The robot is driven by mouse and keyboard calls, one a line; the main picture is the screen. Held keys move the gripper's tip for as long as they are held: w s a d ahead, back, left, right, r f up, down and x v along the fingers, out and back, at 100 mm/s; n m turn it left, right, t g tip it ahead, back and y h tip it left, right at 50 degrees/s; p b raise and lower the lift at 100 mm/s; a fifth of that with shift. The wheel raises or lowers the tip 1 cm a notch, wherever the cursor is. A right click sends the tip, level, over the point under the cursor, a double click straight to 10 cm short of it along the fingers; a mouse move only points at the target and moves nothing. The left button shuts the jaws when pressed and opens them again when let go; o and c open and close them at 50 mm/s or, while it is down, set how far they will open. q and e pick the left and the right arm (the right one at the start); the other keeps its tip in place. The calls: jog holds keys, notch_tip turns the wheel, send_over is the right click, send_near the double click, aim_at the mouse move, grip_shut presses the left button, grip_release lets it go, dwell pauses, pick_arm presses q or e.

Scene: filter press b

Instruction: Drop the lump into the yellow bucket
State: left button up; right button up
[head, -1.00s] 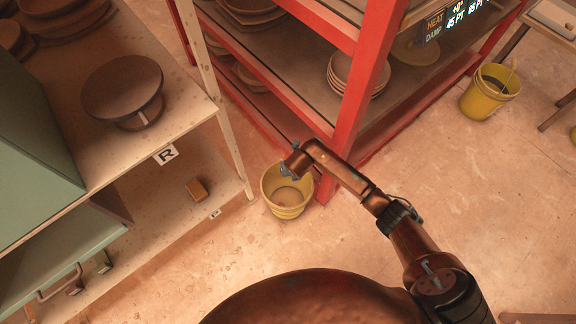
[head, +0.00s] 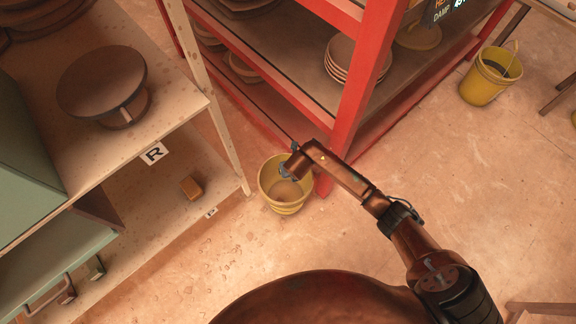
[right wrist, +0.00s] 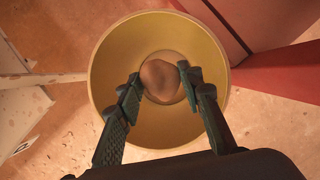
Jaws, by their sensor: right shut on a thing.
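The yellow bucket (head: 284,206) stands on the floor at the foot of the red rack. In the right wrist view the bucket (right wrist: 103,83) fills the middle, seen from above into its mouth. The lump (right wrist: 160,77), brown and rounded, sits between my right fingertips. My right gripper (right wrist: 157,83) is shut on it, over the bucket's mouth. In the head view my right gripper (head: 284,170) is at the bucket's opening, and the lump cannot be made out there. My left gripper is in neither view.
The red rack (head: 350,110) with stacked plates rises right behind the bucket. A pale shelf unit (head: 170,85) stands to the left, with a small brown block (head: 192,188) on its lower board. Another yellow bucket (head: 480,88) stands far right.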

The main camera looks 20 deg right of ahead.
dwell(0.3)
jog(key=o, duration=1.3)
jog(key=v, duration=1.2)
jog(key=shift+f, duration=0.1)
